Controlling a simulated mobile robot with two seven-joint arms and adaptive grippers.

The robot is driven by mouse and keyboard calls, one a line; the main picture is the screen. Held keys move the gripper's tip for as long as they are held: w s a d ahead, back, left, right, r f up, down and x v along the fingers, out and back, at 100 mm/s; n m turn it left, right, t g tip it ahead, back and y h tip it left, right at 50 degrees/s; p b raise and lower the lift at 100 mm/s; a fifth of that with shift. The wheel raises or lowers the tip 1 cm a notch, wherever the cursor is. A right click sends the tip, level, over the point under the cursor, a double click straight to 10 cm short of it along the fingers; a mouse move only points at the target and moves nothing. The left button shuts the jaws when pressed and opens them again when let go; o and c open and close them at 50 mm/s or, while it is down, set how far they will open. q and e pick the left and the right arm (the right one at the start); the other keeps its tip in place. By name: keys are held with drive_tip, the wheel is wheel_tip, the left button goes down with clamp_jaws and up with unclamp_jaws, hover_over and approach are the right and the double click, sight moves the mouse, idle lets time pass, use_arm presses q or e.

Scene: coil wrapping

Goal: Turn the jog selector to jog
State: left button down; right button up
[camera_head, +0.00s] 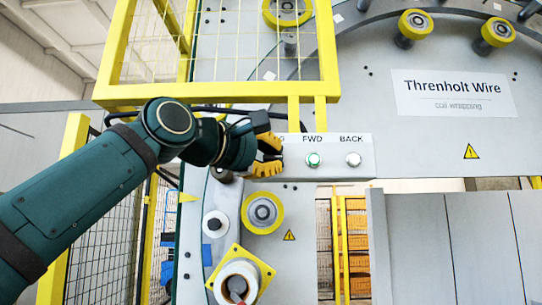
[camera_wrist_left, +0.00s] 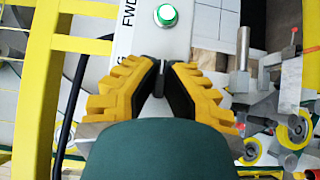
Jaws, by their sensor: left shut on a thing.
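The grey control panel (camera_head: 328,154) shows FWD and BACK labels, and the end of another label, a "G", beside my gripper. My left gripper (camera_head: 270,155) is at the left end of this panel with its yellow fingers closed together. In the left wrist view its fingertips (camera_wrist_left: 161,70) are shut on a small dark knob, the jog selector (camera_wrist_left: 161,77), which they mostly hide. The selector's pointing direction cannot be made out. My right gripper is not in view.
A green-ringed FWD button (camera_head: 313,160) and a white BACK button (camera_head: 353,160) sit right of the gripper. A yellow mesh guard (camera_head: 215,96) hangs just above my arm. Yellow rollers (camera_head: 262,212) and a white coil (camera_head: 237,283) are below.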

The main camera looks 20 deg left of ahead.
use_arm(q)
drive_tip(key=shift+a+r, duration=0.1)
idle(0.4)
drive_tip(key=c, duration=1.1)
unclamp_jaws()
drive_tip(key=shift+o, duration=0.2)
drive_tip(key=shift+w, duration=0.15)
drive_tip(key=v, duration=1.2)
drive_tip(key=shift+r, duration=0.1)
